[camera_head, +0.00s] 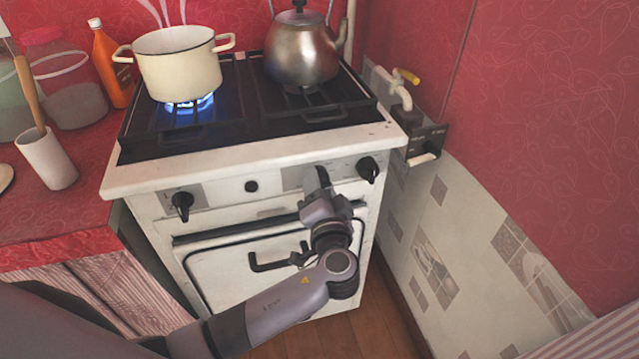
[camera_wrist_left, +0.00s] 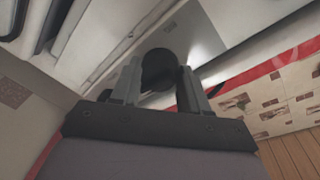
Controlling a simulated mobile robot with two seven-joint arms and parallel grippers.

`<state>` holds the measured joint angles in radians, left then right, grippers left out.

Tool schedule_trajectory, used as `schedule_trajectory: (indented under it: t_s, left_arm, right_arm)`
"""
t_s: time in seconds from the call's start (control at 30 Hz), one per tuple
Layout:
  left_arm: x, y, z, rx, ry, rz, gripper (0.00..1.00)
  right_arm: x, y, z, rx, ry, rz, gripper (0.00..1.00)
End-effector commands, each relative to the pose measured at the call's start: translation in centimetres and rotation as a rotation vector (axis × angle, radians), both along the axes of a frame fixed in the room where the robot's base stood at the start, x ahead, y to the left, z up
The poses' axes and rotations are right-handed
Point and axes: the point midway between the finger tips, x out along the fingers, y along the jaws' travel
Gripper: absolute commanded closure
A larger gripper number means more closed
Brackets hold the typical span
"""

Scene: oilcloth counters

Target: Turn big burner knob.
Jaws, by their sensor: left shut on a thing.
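A white stove (camera_head: 250,165) has black knobs on its front panel. One knob (camera_head: 182,205) is at the left, a small round one (camera_head: 251,186) is nearer the middle, and one (camera_head: 368,168) is at the right. My left gripper (camera_head: 321,182) is at the panel, left of the right knob. In the left wrist view, a dark round knob (camera_wrist_left: 158,68) sits between the two fingers of my left gripper (camera_wrist_left: 157,82), which is shut on it. My right gripper is not in view.
A cream pot (camera_head: 178,72) stands over a lit blue flame (camera_head: 190,103). A metal kettle (camera_head: 300,50) stands on the right burner. The oven handle (camera_head: 268,266) is below my gripper. A tap pipe (camera_head: 400,92) and tiled wall (camera_head: 440,235) are on the right.

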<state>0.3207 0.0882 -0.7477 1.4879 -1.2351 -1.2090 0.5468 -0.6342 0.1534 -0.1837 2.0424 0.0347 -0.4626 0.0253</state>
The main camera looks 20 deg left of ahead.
Motion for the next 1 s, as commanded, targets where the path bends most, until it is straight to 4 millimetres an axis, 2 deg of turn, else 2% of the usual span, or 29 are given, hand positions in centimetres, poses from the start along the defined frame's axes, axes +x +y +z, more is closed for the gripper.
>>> schedule_trajectory:
  t_s: [0.23,0.6,1.0]
  left_arm:
    - [0.0,-0.1,0.4,0.168,0.115,-0.001,0.86]
    - [0.1,-0.1,0.5,0.408,0.276,-0.001,0.86]
    - [0.1,-0.2,0.4,0.539,0.361,-0.002,0.86]
  right_arm:
    - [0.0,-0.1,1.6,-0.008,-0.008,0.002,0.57]
    - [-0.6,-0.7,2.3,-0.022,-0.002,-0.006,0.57]
    - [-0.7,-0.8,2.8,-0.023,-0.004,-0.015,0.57]
